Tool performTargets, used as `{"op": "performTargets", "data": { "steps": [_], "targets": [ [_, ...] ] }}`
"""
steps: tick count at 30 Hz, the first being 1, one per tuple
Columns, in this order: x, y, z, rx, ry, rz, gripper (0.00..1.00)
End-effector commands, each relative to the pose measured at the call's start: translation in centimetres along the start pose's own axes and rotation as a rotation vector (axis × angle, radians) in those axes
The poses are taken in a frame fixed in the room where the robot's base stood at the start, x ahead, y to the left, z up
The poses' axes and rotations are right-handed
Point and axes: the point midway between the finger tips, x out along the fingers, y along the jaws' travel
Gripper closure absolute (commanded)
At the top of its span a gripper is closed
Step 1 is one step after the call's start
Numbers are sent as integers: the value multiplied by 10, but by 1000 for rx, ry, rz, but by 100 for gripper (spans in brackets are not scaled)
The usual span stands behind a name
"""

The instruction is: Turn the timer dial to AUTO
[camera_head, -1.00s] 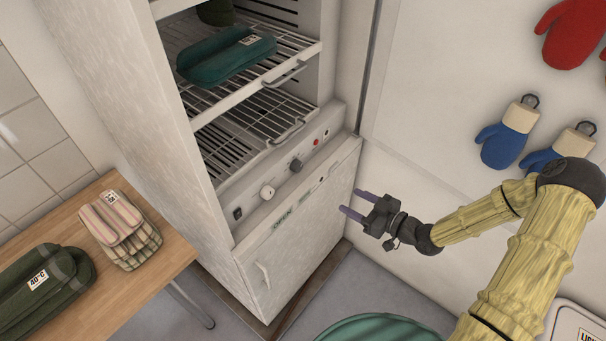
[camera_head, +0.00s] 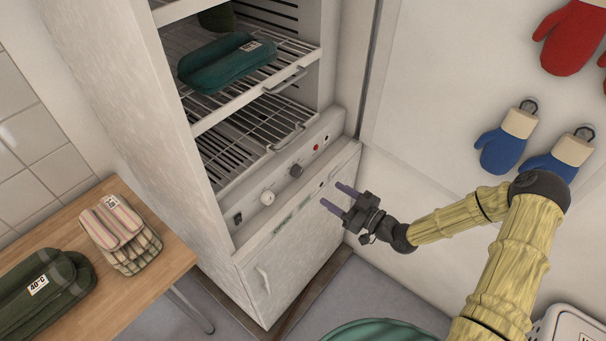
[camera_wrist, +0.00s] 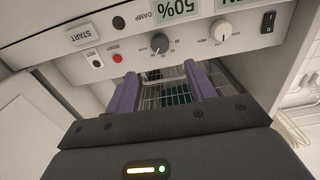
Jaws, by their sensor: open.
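Two round dials sit on the white cabinet's control strip. The dark dial (camera_head: 296,171) is right of the pale dial (camera_head: 267,198). In the wrist view the dark dial (camera_wrist: 160,43) is left of the pale dial (camera_wrist: 221,31), each with small marks around it. I cannot read which is the timer or where AUTO is. My gripper (camera_head: 331,195) is open and empty, its two purple fingers pointing at the cabinet front, apart from the dials, lower and to their right. In the wrist view the fingers (camera_wrist: 158,85) reach toward the strip below the dark dial.
The strip also carries a red button (camera_wrist: 117,58) and a black rocker switch (camera_wrist: 268,21). Wire shelves (camera_head: 240,145) stand above it, one holding a green pack (camera_head: 225,62). A wooden table (camera_head: 165,262) is at left, a green round thing (camera_head: 380,331) below.

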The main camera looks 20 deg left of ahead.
Motion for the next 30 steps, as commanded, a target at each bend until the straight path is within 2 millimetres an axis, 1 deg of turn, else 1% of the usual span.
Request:
{"op": "performTargets", "data": {
  "steps": [1,3,15,18,23,30],
  "targets": [
    [10,-1,-2,0,1,-2,45],
    [22,0,-1,0,1,-1,45],
    [92,-1,-1,0,1,0,45],
    [106,0,-1,-1,0,0,45],
    [119,0,0,0,0,1,45],
    [120,0,0,0,0,1,45]
  ]
}}
